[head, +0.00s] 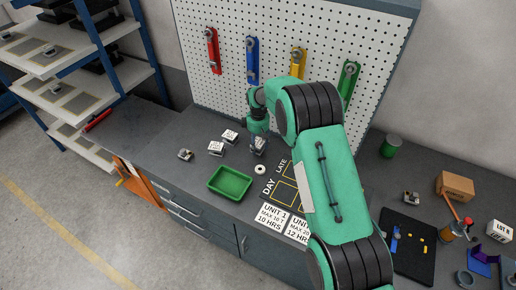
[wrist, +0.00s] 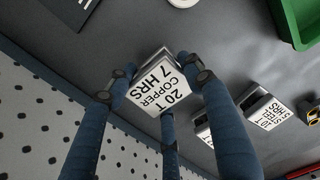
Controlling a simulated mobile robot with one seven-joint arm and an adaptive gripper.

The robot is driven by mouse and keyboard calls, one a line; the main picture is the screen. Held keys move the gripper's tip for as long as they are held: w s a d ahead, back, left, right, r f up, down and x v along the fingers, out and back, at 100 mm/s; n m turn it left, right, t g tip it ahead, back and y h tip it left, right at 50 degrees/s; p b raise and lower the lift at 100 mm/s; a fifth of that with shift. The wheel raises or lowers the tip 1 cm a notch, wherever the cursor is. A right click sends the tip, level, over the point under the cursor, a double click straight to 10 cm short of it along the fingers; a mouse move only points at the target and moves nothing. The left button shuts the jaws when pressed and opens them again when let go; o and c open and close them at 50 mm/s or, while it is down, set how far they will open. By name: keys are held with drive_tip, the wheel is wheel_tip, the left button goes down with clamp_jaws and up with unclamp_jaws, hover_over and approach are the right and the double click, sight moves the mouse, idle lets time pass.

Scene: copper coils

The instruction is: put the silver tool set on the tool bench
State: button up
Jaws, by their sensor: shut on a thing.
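My gripper (head: 259,140) is over the grey tool bench (head: 190,185), close to the pegboard. In the wrist view its blue fingers are shut on a silver-grey block (wrist: 160,84) with a white label reading "20 T COPPER 7 HRS". The block is tilted in the wrist view and partly hidden by the fingers. I cannot tell whether it touches the bench. No thing is plainly marked as a silver tool set. A small silver metal piece (head: 185,154) sits on the bench at left, and another (head: 410,198) at right.
Two labelled blocks (head: 230,136) (head: 216,148) stand left of my gripper. A green tray (head: 211,185), white ring (head: 260,169) and black DAY/LATE board (head: 269,190) lie nearby. The pegboard (head: 275,35) rises behind. A green can (head: 390,145) stands at right.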

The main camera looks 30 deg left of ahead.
sight(258, 143)
drive_tip(key=shift+f, duration=1.05)
drive_tip(key=shift+f, duration=0.1)
drive_tip(key=o, duration=1.6)
wheel_tip(258, 143, up, 12)
drive_tip(key=shift+r, duration=0.1)
drive_tip(key=shift+r, duration=0.1)
